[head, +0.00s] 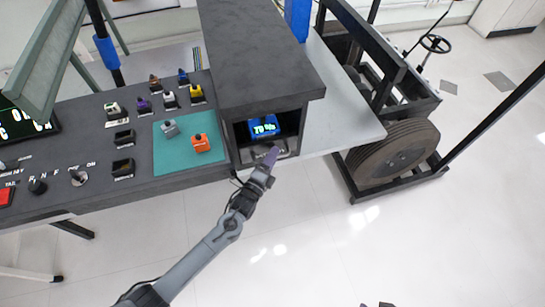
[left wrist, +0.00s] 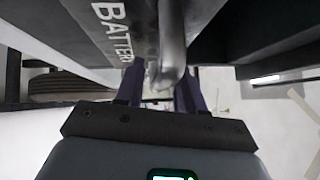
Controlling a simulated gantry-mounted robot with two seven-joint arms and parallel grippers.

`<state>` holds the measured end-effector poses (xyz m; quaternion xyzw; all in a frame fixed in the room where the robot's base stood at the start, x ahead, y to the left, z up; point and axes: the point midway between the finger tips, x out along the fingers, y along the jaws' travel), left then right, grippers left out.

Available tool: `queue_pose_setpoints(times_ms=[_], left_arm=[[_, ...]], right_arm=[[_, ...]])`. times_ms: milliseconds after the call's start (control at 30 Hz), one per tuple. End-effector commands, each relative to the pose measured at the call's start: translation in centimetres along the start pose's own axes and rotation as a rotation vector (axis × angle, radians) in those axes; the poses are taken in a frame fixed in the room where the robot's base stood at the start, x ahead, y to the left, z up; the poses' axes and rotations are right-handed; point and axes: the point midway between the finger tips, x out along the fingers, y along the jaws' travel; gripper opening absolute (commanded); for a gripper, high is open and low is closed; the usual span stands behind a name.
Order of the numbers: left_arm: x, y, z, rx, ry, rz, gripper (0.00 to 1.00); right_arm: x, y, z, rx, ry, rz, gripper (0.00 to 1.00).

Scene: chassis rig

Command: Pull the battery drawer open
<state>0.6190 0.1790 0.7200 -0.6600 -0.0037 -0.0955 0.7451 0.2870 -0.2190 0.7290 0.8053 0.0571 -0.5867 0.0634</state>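The battery drawer (head: 284,153) is at the lower front of the dark box, below a lit display reading about 70 %. In the left wrist view its dark front panel (left wrist: 88,30) has lettering starting "BATTER", and a grey metal bar handle (left wrist: 172,45) stands out from it. My left gripper (head: 271,156) is at the drawer front. In the left wrist view its two purple fingers (left wrist: 162,90) stand apart, one on each side of the handle, with a narrow gap by the left finger. The drawer looks shut, though my gripper hides part of it.
The dark box (head: 262,50) overhangs the drawer. To its left is a console with a teal mat (head: 175,155), an orange block (head: 201,143) and several switches. A wheeled chassis (head: 390,150) stands at right. The floor in front is clear. A dark tip shows at the bottom edge.

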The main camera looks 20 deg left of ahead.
Motion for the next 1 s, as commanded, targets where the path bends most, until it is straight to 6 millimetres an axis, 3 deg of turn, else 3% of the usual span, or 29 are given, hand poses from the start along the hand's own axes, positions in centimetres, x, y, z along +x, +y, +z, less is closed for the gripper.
queue_pose_setpoints(times_ms=[67,300,733,1000], left_arm=[[0.0,0.0,0.0,0.0,0.0,0.0,0.35],[0.0,0.0,0.0,0.0,0.0,0.0,0.0],[-0.4,-0.2,-0.3,0.0,0.001,0.001,0.0],[-3.0,-1.3,-3.0,-0.001,0.002,0.001,0.0]], right_arm=[[0.0,0.0,0.0,0.001,0.0,0.0,0.43],[0.0,-0.1,0.0,0.002,0.001,-0.002,0.43],[-0.4,-0.1,-0.1,0.003,0.001,-0.002,0.43],[-2.6,0.0,-0.8,0.003,0.001,-0.002,0.43]])
